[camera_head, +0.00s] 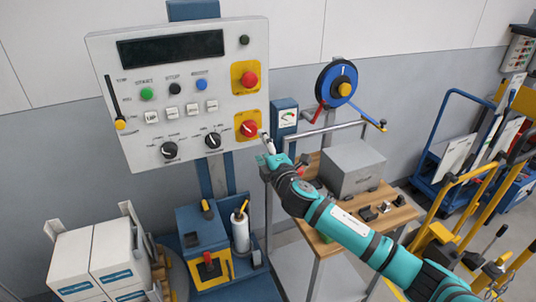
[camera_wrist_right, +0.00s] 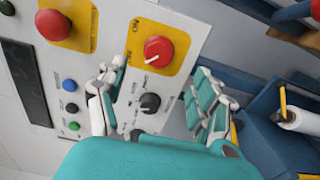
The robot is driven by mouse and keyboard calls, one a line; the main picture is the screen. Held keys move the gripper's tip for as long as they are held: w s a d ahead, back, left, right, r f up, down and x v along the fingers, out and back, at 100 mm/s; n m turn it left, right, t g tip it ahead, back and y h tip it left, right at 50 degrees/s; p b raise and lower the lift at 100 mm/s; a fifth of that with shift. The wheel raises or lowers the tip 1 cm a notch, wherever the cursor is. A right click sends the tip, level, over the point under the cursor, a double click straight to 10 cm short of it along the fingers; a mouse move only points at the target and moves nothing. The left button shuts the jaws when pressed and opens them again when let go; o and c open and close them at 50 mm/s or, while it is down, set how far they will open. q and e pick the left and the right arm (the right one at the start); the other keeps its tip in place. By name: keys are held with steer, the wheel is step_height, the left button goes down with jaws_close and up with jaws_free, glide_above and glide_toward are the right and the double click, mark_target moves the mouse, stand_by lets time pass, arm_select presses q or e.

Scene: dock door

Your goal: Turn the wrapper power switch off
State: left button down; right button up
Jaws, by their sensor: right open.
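The control panel (camera_head: 190,130) is a pale box with a dark display. Its power switch is a red rotary knob (camera_head: 249,129) with a white pointer line, on a yellow plate at the lower right. In the right wrist view the knob (camera_wrist_right: 158,50) lies ahead, beside the word ON on its plate; the pointer aims towards the lower left. My right gripper (camera_head: 268,145) is close to the panel's lower right edge, just below the knob. Its fingers (camera_wrist_right: 160,72) are spread open and empty, with the knob beyond their tips, apart from them. My left gripper is out of view.
Another red button (camera_head: 249,79) on a yellow plate sits above the switch. Two black dials (camera_head: 170,149) are to the left. A small gauge box (camera_head: 285,115) and a wooden bench (camera_head: 345,222) stand to the right. A wrapping machine (camera_head: 207,240) is below.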

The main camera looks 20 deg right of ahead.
steer(key=s, duration=0.3)
steer(key=shift+s, duration=0.25)
steer(key=s+d+f+m+g+h+b, duration=0.1)
steer(key=s+d+f+m+g, duration=0.1)
steer(key=f, duration=1.1)
steer(key=s+d+f+m+g+b, duration=0.1)
steer(key=d+f+m+g, duration=0.15)
steer(key=f, duration=1.05)
steer(key=s+d+f+m+g+b, duration=0.1)
steer(key=s+f+m+g, duration=0.1)
steer(key=s+f, duration=0.7)
steer(key=s+f+m+g, duration=0.25)
steer(key=s+f, duration=0.25)
steer(key=f, duration=0.7)
steer(key=s+a+f+m+g+b, duration=0.2)
steer(key=s+f+m+g, duration=0.2)
steer(key=s+f, duration=1.4)
steer(key=s+a+f+m+g, duration=0.1)
steer(key=s+f+g, duration=0.1)
steer(key=s, duration=0.9)
steer(key=s+a+f+m+g, duration=0.2)
steer(key=s, duration=1)
steer(key=shift+a+f+b, duration=0.15)
steer(key=shift+f+b, duration=0.2)
